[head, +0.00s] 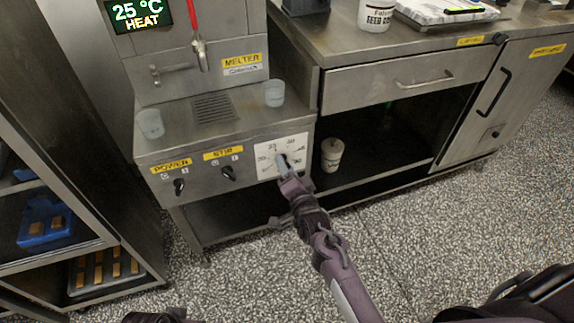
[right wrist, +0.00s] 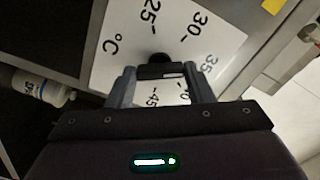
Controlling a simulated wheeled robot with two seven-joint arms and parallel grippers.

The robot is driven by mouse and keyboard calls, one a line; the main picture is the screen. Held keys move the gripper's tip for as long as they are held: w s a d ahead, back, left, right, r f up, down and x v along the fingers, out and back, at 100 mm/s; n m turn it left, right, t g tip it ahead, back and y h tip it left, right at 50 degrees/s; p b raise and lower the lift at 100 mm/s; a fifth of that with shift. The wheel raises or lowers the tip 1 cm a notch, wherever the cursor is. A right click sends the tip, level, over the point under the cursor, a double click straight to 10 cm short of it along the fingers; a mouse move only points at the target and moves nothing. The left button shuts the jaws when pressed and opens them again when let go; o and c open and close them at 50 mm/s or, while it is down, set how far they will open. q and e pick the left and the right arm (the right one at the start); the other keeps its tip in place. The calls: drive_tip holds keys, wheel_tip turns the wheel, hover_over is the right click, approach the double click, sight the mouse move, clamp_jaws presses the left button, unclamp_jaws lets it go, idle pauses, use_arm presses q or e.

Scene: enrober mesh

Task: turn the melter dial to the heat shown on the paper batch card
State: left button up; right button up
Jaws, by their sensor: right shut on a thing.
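The melter dial (head: 283,160) is a black knob on a white scale plate (head: 264,150) at the right of the melter's front panel. My right gripper (head: 286,166) is shut on the knob; in the right wrist view its two fingers (right wrist: 160,84) stand either side of the black dial knob (right wrist: 160,71). The scale plate (right wrist: 195,48) there shows 25, 30, 35, 45 and °C; the fingers hide other marks. The knob's pointer direction is unclear. The melter display (head: 138,13) reads 25 °C HEAT. White paper (head: 430,8) lies at the top right; its writing is unreadable. My left gripper's fingers are not visible.
The POWER switch (head: 179,186) and STIR switch (head: 228,172) are left of the dial. Two clear cups (head: 150,123) (head: 274,93) stand on the melter ledge. A white tub (head: 332,153) sits on the open shelf to the right. A rack (head: 75,246) stands at left.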

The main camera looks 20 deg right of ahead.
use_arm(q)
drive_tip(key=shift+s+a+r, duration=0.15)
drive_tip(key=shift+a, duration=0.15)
use_arm(e)
drive_tip(key=shift+m, duration=0.4)
drive_tip(key=o, duration=1)
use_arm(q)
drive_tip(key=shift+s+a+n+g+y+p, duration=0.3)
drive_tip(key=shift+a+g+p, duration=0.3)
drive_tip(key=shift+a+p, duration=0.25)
use_arm(e)
drive_tip(key=s, duration=0.7)
drive_tip(key=shift+s+d, duration=0.15)
drive_tip(key=shift+s, duration=0.25)
